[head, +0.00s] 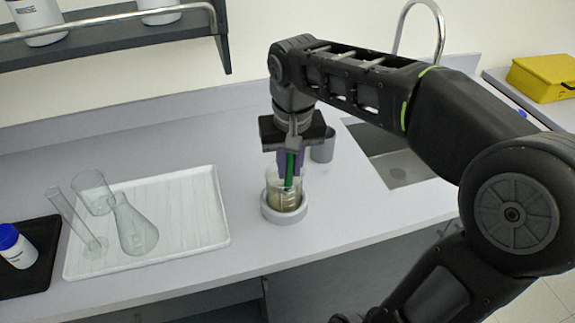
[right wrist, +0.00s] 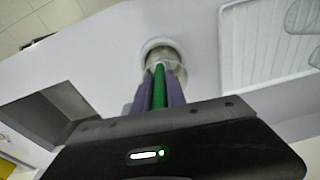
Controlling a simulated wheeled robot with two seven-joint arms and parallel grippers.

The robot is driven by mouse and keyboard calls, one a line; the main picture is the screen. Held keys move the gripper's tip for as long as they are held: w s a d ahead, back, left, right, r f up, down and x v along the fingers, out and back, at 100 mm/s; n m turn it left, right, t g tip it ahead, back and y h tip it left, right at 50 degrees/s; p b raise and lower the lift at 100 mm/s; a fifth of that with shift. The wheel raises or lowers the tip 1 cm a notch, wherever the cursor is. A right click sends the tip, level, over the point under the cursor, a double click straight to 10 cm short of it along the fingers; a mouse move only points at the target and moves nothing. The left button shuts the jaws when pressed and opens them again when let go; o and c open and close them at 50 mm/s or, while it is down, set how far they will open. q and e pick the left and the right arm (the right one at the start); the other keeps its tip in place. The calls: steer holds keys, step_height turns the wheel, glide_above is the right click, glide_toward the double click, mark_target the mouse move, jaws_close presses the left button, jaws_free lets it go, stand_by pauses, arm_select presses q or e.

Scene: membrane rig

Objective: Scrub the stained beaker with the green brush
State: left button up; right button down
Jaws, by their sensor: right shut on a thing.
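The stained beaker (head: 287,198) stands upright in a round grey holder (head: 284,213) near the counter's front edge, with a murky yellow-green tint inside. My right gripper (head: 289,170) is above the beaker, pointing down, with its purple fingers shut on the green brush (head: 290,178). The brush's lower part reaches into the beaker's mouth; its bristle end is hard to make out. In the right wrist view the green brush (right wrist: 159,88) runs between the purple fingers toward the beaker (right wrist: 160,55), whose inside is mostly hidden. My left gripper is not in view.
A white ribbed tray (head: 205,235) with clear glassware lies to the left. A black tray (head: 42,240) holds a blue-capped bottle (head: 17,247). A grey cup (head: 323,147) stands just behind my gripper, and a sink (head: 395,160) is to the right. A shelf (head: 110,35) hangs upper left.

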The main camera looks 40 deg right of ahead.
steer(key=shift+d, duration=0.3)
steer(key=shift+w, duration=0.1)
steer(key=shift+w+d, duration=0.25)
steer(key=shift+w, duration=0.1)
stand_by(0.3)
steer(key=shift+w+p, duration=0.3)
steer(key=shift+w, duration=0.05)
steer(key=shift+a, duration=0.1)
steer(key=shift+w+a, duration=0.25)
steer(key=shift+w, duration=0.1)
